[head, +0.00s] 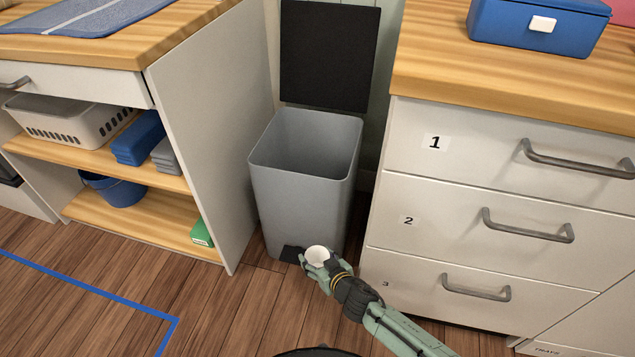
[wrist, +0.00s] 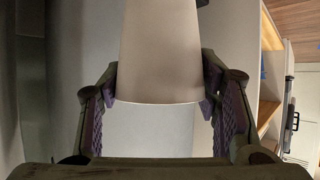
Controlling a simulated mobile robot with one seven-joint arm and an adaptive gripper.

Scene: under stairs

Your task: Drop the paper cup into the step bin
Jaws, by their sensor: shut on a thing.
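A white paper cup (head: 317,254) shows at the end of my arm in the head view. My gripper (head: 318,268) is shut on it. In the wrist view the cup (wrist: 162,50) sits between the two fingers of my gripper (wrist: 160,100), its wide rim toward the camera. The grey step bin (head: 298,205) stands between two cabinets with its black lid (head: 329,55) raised and its top open. My gripper is low in front of the bin, below its rim, near the black pedal (head: 291,254). The visible inside of the bin looks empty.
A white drawer cabinet (head: 400,160) stands close on the right, with handles sticking out. A shelf unit (head: 205,130) stands on the left. A blue box (head: 537,25) sits on the right counter. Wooden floor (head: 90,290) is clear at the front left, with blue tape on it.

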